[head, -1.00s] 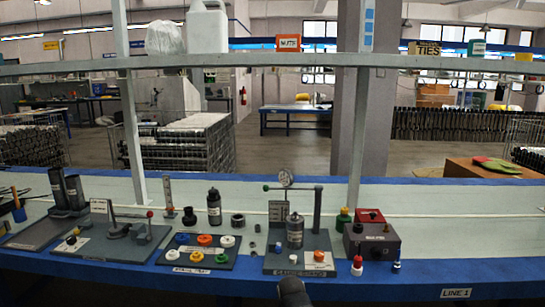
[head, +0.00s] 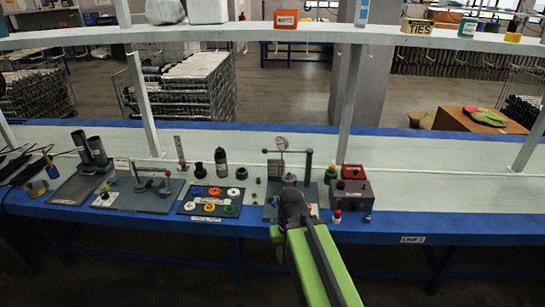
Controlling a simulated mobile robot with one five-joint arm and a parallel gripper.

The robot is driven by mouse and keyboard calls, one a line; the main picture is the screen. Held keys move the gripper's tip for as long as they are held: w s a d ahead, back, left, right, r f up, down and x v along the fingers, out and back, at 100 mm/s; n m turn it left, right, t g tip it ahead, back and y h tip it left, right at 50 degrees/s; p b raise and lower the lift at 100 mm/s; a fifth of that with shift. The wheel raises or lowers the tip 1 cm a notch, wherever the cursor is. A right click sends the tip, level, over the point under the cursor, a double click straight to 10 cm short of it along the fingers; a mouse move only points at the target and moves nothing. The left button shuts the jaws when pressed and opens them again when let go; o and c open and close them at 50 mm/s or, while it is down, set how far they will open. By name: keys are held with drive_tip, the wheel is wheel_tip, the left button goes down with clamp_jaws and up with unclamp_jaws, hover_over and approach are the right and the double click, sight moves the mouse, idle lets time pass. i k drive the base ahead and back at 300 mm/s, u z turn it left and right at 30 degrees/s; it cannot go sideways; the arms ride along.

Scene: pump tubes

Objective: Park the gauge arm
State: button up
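The gauge arm (head: 292,151) is a thin dark bar. It reaches left from an upright post (head: 307,170) on a grey base plate (head: 270,212). A round pale dial (head: 281,143) sits on top of the bar, and a green knob (head: 265,151) is at its left end. The top of a grey cylinder (head: 289,179) shows below the bar. My gripper (head: 292,198) is dark, at the end of my green arm, in front of the plate. It hides the cylinder's lower part and much of the plate. Its fingers cannot be made out, nor whether it touches anything.
A tray of coloured rings (head: 212,201) is to the left, with a black bottle (head: 221,162) behind it. A dark box (head: 351,193) with a red top block stands to the right, with small red and blue bottles before it. A shelf crosses above.

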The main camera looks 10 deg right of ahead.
sight(282, 139)
drive_tip(key=u, duration=0.85)
drive_tip(key=i, duration=1.3)
drive_tip(key=u, duration=0.35)
drive_tip(key=i, duration=1)
